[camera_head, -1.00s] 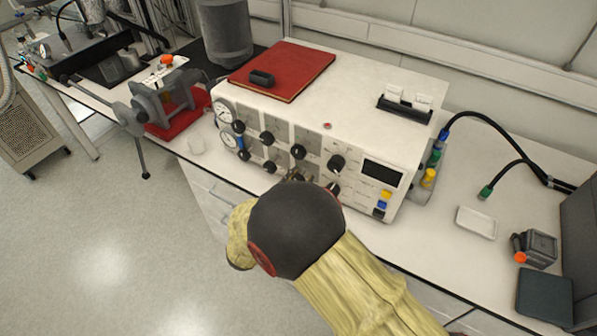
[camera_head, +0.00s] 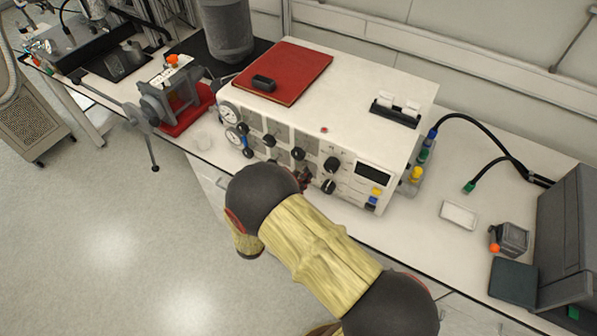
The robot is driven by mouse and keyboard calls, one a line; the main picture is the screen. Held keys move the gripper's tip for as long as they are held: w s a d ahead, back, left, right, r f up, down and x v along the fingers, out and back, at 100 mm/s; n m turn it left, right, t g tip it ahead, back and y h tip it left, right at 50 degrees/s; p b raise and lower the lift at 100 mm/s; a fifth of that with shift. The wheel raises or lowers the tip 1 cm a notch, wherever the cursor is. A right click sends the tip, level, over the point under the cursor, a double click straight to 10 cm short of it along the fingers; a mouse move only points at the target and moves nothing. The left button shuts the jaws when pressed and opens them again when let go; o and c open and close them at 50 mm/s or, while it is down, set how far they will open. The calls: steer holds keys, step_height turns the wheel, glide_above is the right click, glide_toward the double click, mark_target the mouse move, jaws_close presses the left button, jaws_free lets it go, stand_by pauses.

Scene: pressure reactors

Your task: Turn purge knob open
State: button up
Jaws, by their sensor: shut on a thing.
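The white control unit (camera_head: 385,80) stands on the bench with its front panel toward me. The panel has several black knobs, among them an upper right knob (camera_head: 332,164) and a lower right knob (camera_head: 328,186). Its labels are too small to read, so I cannot tell which knob is the purge knob. My gripper (camera_head: 305,180) is at the lower middle of the panel, mostly hidden behind my dark and yellow arm. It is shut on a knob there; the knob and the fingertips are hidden.
Two gauges (camera_head: 229,114) sit at the panel's left end. A red book (camera_head: 290,72) with a black object lies on the unit. A red-based clamp stand (camera_head: 180,105) is to the left. A white dish (camera_head: 459,215) and a small grey device (camera_head: 510,238) lie to the right. Open floor is at left.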

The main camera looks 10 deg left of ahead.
steer(key=shift+n+p, duration=0.75)
steer(key=shift+n, duration=0.45)
steer(key=o, duration=1.2)
steer(key=shift+c, duration=0.2)
steer(key=v, duration=1.2)
steer(key=shift+a+f, duration=0.1)
steer(key=shift+f, duration=0.05)
